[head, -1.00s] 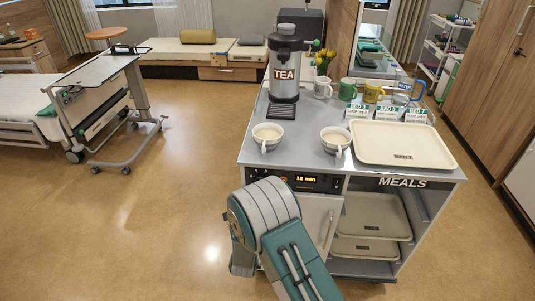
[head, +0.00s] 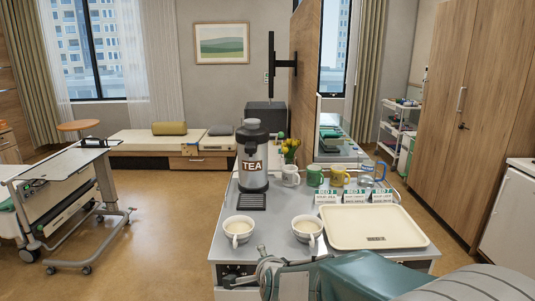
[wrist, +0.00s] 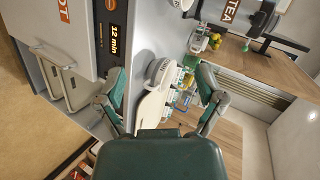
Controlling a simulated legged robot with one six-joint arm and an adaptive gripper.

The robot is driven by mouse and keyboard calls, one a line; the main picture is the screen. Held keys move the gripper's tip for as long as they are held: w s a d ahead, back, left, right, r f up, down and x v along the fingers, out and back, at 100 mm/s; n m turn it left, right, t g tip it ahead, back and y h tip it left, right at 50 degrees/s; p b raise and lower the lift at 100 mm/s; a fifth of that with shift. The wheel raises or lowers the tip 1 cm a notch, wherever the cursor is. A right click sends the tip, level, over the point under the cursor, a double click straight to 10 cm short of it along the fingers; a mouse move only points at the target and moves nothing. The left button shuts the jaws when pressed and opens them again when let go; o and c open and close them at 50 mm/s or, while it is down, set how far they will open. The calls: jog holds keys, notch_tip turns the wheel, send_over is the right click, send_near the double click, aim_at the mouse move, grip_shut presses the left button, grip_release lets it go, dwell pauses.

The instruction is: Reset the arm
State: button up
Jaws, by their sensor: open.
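My gripper (head: 272,272) is at the front edge of the meal cart (head: 225,225), low in the head view, pointing left. Its two green fingers stand apart and empty in the wrist view (wrist: 162,85). My green arm reaches in from the lower right and hides part of the cart front. Two white cups (head: 238,231) (head: 307,230) with pale contents stand on the cart top behind the gripper, apart from it.
A tea dispenser (head: 252,160) stands at the back left of the cart. A cream tray (head: 375,226) lies at right. Green (head: 314,176) and yellow (head: 339,177) mugs and bed cards (head: 355,197) stand behind it. Floor at left is clear up to the overbed table (head: 60,165).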

jog(key=s+d+r+n+g+h, duration=0.1)
jog(key=s+d+n, duration=0.3)
jog(key=s, duration=0.5)
jog(key=s+d+r+n+g+h, duration=0.1)
jog(key=s+d+r+n+g, duration=0.2)
jog(key=s, duration=0.7)
jog(key=s+d+r+n+g, duration=0.2)
jog(key=s+d+n, duration=0.5)
jog(key=s+d, duration=0.2)
jog(key=shift+s+d+r+h, duration=0.25)
jog(key=shift+s+r+h, duration=0.15)
jog(key=shift+s, duration=0.2)
